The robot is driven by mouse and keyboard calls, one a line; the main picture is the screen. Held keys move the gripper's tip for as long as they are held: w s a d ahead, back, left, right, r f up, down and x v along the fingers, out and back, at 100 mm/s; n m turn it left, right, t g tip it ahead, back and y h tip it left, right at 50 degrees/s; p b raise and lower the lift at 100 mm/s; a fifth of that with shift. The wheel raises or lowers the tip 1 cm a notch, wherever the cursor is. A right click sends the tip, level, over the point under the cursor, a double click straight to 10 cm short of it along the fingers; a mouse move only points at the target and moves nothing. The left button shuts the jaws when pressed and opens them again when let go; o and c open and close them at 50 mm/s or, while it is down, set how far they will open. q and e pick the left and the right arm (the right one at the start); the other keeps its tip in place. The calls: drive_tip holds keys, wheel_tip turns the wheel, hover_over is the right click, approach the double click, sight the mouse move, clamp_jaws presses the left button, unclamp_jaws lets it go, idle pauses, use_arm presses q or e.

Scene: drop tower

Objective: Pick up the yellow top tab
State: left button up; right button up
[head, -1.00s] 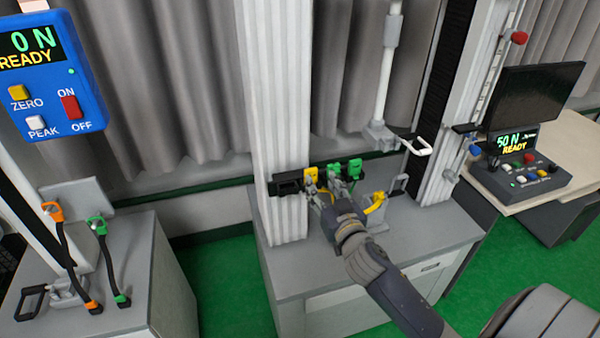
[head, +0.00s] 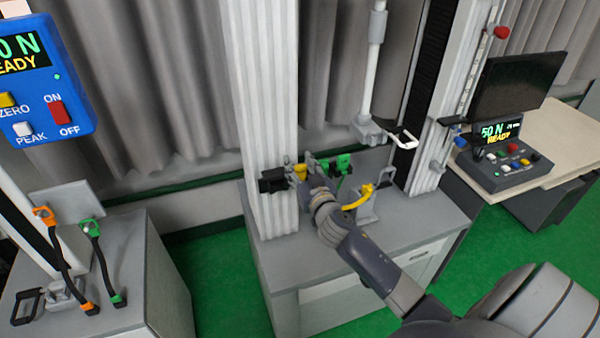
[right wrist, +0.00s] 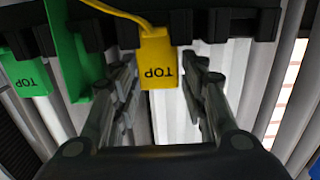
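The yellow top tab (right wrist: 159,62), marked TOP, hangs from a dark holder bar (right wrist: 215,22) in the right wrist view. A thin yellow strip runs from its upper edge. In the head view the tab (head: 299,169) is partly hidden behind my right gripper (head: 305,174). My right gripper (right wrist: 162,92) is open in the right wrist view, with one finger on each side of the tab. Gaps show between the tab and both fingers. My left gripper is not in view.
A green TOP tab (right wrist: 28,77) and a green upright piece (right wrist: 75,55) sit left of the fingers in the wrist view. A pale column (head: 270,120) stands beside the holder. A curved yellow piece (head: 357,199) is to the right, above the grey cabinet top (head: 415,225).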

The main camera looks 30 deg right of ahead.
drive_tip(key=c, duration=0.7)
